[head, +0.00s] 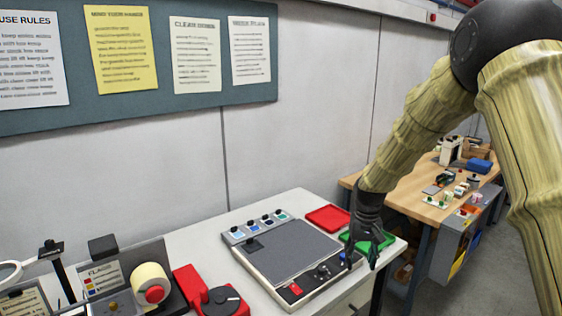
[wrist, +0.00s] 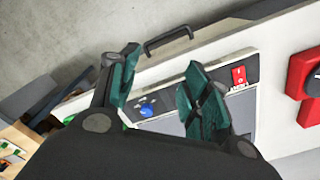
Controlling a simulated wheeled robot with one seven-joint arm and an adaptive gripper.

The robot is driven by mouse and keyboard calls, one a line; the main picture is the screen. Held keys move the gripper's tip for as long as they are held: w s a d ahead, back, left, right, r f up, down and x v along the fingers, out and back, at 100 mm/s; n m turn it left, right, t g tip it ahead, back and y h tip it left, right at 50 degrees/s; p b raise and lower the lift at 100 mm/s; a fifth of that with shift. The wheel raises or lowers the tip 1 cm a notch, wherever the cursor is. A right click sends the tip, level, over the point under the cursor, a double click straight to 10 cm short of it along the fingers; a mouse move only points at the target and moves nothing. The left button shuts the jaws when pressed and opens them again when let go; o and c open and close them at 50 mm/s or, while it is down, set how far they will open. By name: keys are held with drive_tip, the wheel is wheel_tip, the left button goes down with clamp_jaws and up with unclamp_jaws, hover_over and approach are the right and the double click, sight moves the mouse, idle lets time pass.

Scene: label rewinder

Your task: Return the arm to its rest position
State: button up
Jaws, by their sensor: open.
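My arm reaches down from the upper right of the head view, and my gripper (head: 361,264) hangs over the right front of a flat grey-topped machine (head: 297,249). In the wrist view my gripper's (wrist: 164,72) two green-padded fingers stand apart with nothing between them. Beyond them the machine's front strip shows a red rocker switch (wrist: 239,76) and a blue knob (wrist: 147,110). The red switch also shows in the head view (head: 295,288). Whether the fingers touch the machine cannot be told.
A green tray (head: 388,240) lies partly behind my gripper, with a red tray (head: 328,217) farther back. A red device (head: 190,283) and a cream roll (head: 147,273) stand at left. A cluttered wooden workbench (head: 425,211) is at right. A drawer handle (wrist: 180,37) projects from the table front.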

drive_tip(key=s+f+b, duration=0.1)
drive_tip(key=s+f, duration=0.4)
drive_tip(key=f, duration=0.4)
drive_tip(key=s+a+f, duration=0.1)
drive_tip(key=s+f, duration=0.4)
drive_tip(key=f, duration=0.3)
drive_tip(key=s+f+b, duration=0.1)
drive_tip(key=s+f, duration=0.4)
drive_tip(key=f, duration=0.4)
drive_tip(key=s+f, duration=0.4)
drive_tip(key=s, duration=0.6)
drive_tip(key=s+f+b, duration=0.1)
drive_tip(key=s+f, duration=0.4)
drive_tip(key=s, duration=0.6)
drive_tip(key=s+f+b, duration=0.1)
drive_tip(key=s+f, duration=0.3)
drive_tip(key=s, duration=0.7)
drive_tip(key=shift+s+d+f, duration=0.25)
drive_tip(key=shift+f, duration=0.05)
